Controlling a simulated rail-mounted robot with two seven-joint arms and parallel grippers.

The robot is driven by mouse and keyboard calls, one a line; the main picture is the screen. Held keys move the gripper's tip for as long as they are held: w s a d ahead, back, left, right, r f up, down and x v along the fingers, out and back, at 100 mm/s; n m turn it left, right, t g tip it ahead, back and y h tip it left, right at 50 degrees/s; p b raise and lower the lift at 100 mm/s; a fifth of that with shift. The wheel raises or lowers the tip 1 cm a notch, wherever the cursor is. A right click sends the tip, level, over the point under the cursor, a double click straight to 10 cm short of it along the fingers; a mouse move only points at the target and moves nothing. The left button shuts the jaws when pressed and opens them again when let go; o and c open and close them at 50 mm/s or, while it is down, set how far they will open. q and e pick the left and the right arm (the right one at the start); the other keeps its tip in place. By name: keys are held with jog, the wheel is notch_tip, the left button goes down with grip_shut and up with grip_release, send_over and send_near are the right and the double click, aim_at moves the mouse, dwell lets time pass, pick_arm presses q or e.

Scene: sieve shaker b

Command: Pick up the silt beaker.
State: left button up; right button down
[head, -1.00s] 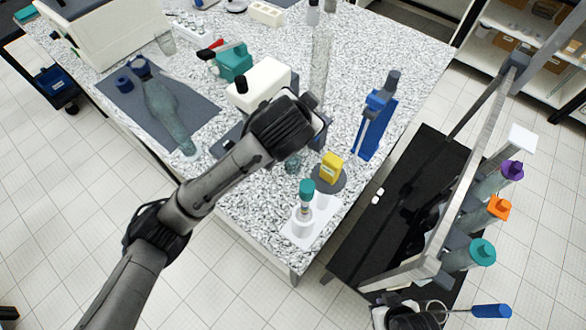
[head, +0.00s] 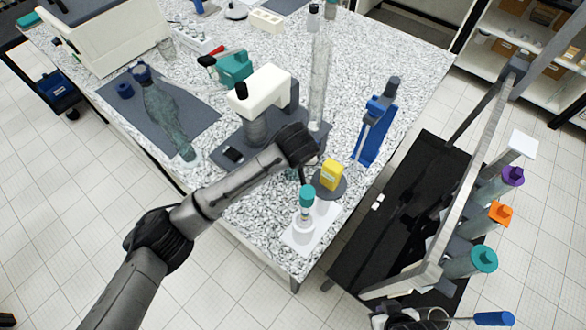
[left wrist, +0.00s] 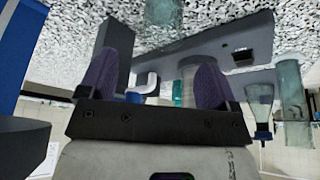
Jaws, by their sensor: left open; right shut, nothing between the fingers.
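A small teal-tinted glass vessel (head: 291,174), which may be the silt beaker, is mostly hidden behind my left gripper (head: 302,168) in the head view. A translucent teal glass vessel (left wrist: 164,12) is cut by the top edge of the left wrist view; I cannot tell whether it is the same one. My left gripper (left wrist: 160,75) is open, its two purple-grey fingers apart with nothing held between them. My right gripper (head: 405,320) is low at the bottom right of the head view, partly cut off, shut and empty.
A yellow block (head: 331,174) on a round dark base and a teal-capped bottle (head: 306,198) on a white tray (head: 300,246) stand close to the left gripper. A white-headed instrument (head: 264,88), a tall clear cylinder (head: 318,80) and a blue stand (head: 374,130) are behind.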

pick_arm(q)
jog(key=x, duration=0.4)
jog(key=shift+w+f, duration=0.1)
jog(key=shift+f, duration=0.1)
jog(key=b+x, duration=0.1)
jog(key=x, duration=0.2)
jog(key=shift+w+a+f, duration=0.15)
jog(key=shift+a+f, duration=0.05)
jog(key=shift+f, duration=0.1)
jog(key=shift+x, duration=0.8)
jog(key=shift+c, duration=0.3)
jog(key=c, duration=1)
jog(key=shift+r, duration=0.2)
